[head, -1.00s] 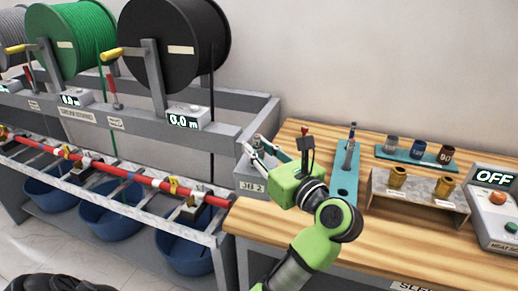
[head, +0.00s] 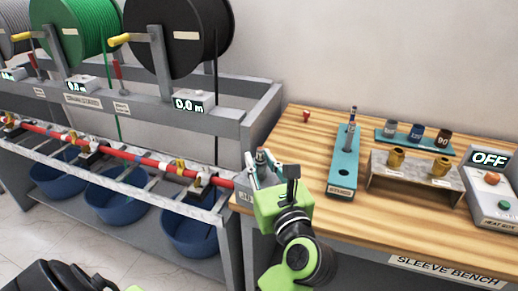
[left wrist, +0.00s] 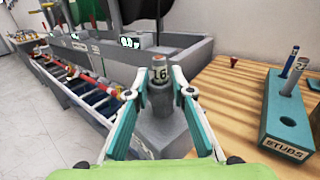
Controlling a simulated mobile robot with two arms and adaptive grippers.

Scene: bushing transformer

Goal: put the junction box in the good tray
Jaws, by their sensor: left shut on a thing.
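My left gripper (head: 262,165) is at the left end of the bench. Its two fingers stand on either side of a small grey cylindrical piece (left wrist: 160,88) marked 16, and are shut on it. The piece is upright, over a grey block (left wrist: 163,130) at the bench corner; whether it rests on the block is unclear. In the head view the top of the piece (head: 260,156) shows between the fingers. I see no junction box and no tray marked good. My right gripper is not in view.
Cable reels (head: 180,35) and blue bins (head: 115,208) are left.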

